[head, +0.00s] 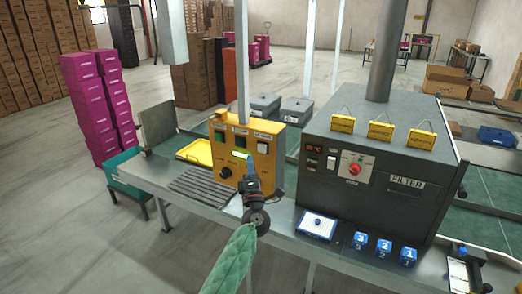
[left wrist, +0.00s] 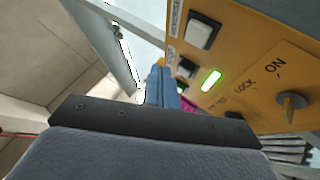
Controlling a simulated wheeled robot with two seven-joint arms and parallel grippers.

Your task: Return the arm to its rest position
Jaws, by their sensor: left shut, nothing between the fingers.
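My left arm, in a green sleeve, reaches up from the bottom of the head view. Its gripper (head: 251,164) is in front of the yellow control box (head: 266,150), with its blue fingers pointing at the panel. In the left wrist view the fingers (left wrist: 160,84) are shut and empty, close to the yellow panel (left wrist: 240,50). A lit green button (left wrist: 212,80) shows to the right of the fingertips. Whether the fingers touch the panel, I cannot tell. My right gripper is not clearly in view.
A dark grey filter machine (head: 375,150) stands right of the yellow box. A white tablet (head: 318,226) and blue numbered blocks (head: 384,248) lie in front of it. A ribbed dark mat (head: 204,188) and a yellow tray (head: 195,152) are left of the box. Above my left arm is open air.

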